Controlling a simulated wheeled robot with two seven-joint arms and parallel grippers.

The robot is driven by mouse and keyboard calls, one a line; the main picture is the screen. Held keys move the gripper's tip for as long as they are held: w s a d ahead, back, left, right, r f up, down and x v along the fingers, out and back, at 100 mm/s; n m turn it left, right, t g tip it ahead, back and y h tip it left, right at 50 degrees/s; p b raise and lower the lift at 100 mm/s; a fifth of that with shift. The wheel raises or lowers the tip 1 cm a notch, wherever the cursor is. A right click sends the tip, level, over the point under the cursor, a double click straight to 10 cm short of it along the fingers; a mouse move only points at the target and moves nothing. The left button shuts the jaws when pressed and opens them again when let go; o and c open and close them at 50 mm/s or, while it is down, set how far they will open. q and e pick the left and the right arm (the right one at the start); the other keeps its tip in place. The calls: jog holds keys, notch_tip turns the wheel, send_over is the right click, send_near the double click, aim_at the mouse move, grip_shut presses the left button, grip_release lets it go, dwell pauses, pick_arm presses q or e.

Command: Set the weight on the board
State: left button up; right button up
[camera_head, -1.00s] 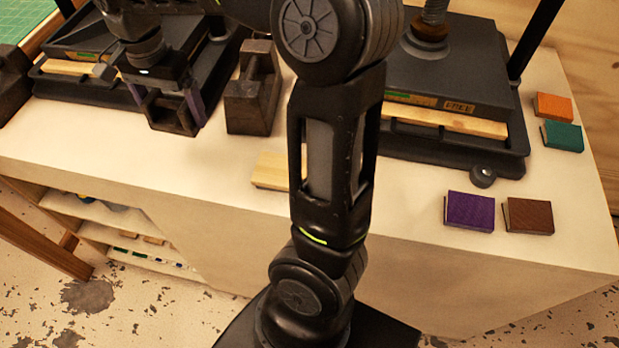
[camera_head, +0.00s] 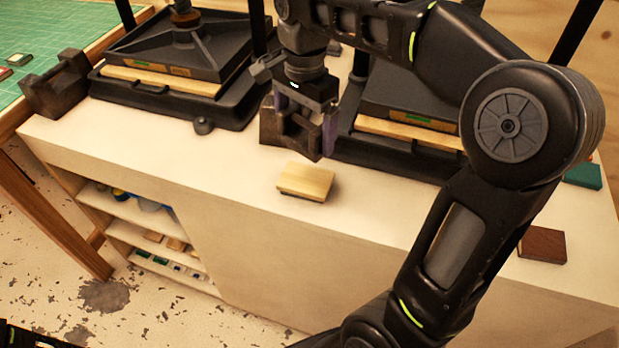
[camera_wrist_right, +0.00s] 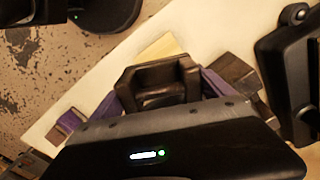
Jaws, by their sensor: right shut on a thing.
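The board is a small pale wooden block (camera_head: 305,181) with a dark underside, lying near the front of the white bench top. It also shows in the right wrist view (camera_wrist_right: 163,48). My right gripper (camera_head: 306,112) has purple fingers and is shut on a dark, boxy weight (camera_head: 303,136) with a handle. The held weight is behind the board in the head view, apart from it. It fills the middle of the right wrist view (camera_wrist_right: 158,82). My left gripper is not in view.
Another dark weight (camera_head: 57,86) stands at the bench's left end. A left press (camera_head: 180,60) and a right press (camera_head: 405,120) stand behind. Brown (camera_head: 541,244) and teal (camera_head: 583,175) blocks lie at the right. Bench top left of the board is clear.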

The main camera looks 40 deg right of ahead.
jog(key=shift+r, duration=0.1)
send_over(306, 179)
jog(key=shift+w+f, duration=0.15)
jog(key=shift+f, duration=2.95)
jog(key=shift+f, duration=1.9)
jog(key=shift+f, duration=0.1)
jog(key=o, duration=1.6)
jog(key=shift+f, duration=0.15)
jog(key=shift+o, duration=1)
